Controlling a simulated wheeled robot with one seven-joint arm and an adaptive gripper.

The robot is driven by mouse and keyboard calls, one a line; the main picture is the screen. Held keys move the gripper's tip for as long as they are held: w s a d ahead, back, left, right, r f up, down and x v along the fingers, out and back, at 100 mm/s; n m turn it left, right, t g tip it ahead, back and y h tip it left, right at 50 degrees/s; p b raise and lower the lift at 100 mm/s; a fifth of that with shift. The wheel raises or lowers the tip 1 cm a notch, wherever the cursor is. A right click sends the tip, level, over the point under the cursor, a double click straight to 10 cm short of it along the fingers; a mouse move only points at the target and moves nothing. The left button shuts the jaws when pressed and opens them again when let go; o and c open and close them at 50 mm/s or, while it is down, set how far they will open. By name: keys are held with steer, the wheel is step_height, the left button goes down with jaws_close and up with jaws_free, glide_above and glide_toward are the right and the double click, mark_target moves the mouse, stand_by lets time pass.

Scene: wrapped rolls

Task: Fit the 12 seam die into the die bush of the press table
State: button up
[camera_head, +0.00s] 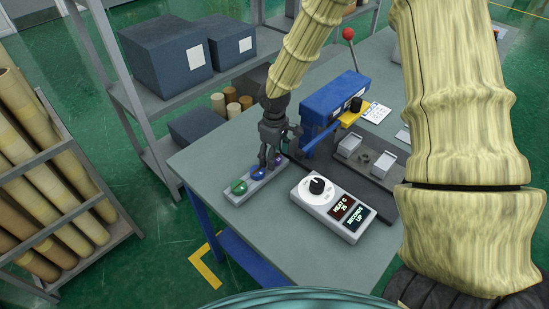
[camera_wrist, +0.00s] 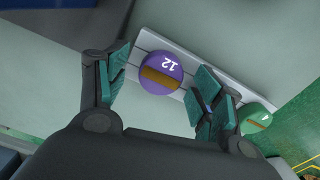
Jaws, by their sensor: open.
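The 12 seam die (camera_wrist: 160,72) is a purple disc with a white 12 and a brown bar, on a grey rack (camera_wrist: 200,62) in the wrist view. My gripper (camera_wrist: 163,88) is open, with one finger on each side of that die. I cannot tell whether the fingers touch it. In the head view my gripper (camera_head: 271,158) points down at the far end of the rack (camera_head: 237,197) and mostly hides the purple die. The die bush (camera_head: 365,157) appears as a small dark ring on the dark press table (camera_head: 380,186), between two pale blocks.
A green die (camera_head: 238,187) and a blue die (camera_head: 258,172) share the rack. A heat control box (camera_head: 325,212) stands in front of the press. The blue press body (camera_head: 335,97) with its blue lever is right of my gripper. Shelves with dark boxes (camera_head: 165,57) stand behind.

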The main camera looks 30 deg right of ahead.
steer(key=shift+c, duration=0.2)
steer(key=c, duration=1.3)
steer(key=shift+o, duration=0.2)
